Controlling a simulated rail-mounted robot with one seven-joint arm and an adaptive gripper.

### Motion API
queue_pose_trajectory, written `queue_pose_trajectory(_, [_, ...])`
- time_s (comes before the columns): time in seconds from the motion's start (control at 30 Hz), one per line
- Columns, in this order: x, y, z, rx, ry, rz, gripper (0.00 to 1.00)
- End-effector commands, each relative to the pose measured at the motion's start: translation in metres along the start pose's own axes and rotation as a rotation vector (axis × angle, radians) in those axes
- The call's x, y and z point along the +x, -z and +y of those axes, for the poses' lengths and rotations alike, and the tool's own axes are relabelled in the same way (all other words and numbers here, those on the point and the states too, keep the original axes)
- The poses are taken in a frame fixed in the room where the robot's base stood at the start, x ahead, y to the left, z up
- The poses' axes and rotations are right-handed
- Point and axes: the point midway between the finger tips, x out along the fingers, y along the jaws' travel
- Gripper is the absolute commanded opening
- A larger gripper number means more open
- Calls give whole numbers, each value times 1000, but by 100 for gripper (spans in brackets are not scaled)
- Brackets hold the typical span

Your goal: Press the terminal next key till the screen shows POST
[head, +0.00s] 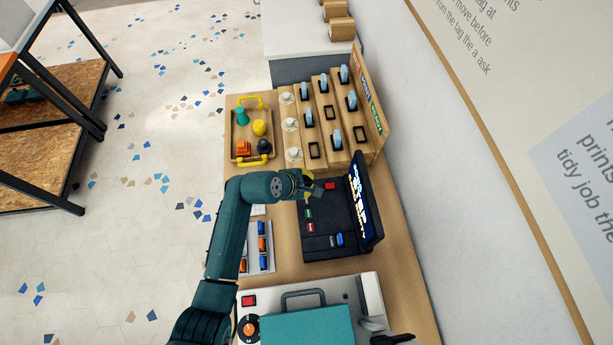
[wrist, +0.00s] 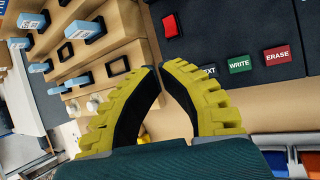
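The black terminal (head: 325,215) stands on the bench with its raised screen (head: 364,195) at the right. The screen text is too small and slanted to read. In the wrist view, the NEXT key (wrist: 208,71) is partly hidden behind the right finger, with only "XT" showing. Beside it are the green WRITE key (wrist: 239,64) and the red ERASE key (wrist: 277,55). My gripper (head: 312,186) is over the upper left part of the terminal. In the wrist view, its yellow fingers (wrist: 163,66) are together at the tips, with nothing visible between them. Contact with a key cannot be told.
A separate red key (wrist: 170,26) lies beyond the fingertips. A wooden rack (head: 330,120) with blue-topped pieces stands behind the terminal, and a tray (head: 240,148) of coloured parts is left of it. A printer-like machine (head: 357,300) is in front.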

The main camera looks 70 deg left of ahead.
Motion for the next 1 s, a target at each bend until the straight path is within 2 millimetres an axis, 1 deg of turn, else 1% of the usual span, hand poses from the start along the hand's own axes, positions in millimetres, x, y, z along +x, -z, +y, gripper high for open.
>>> queue_pose_trajectory(0.03, [8, 4, -4, 0, 1, 0, 0])
queue_pose_trajectory(0.2, [25, 13, -14, 1, 0, 0, 0])
queue_pose_trajectory(0.63, [61, 33, -33, 1, 1, 0, 0])
queue_pose_trajectory(0.73, [65, 35, -35, 1, 1, 0, 0])
queue_pose_trajectory(1.0, [65, 35, -35, 1, 0, 0, 0])
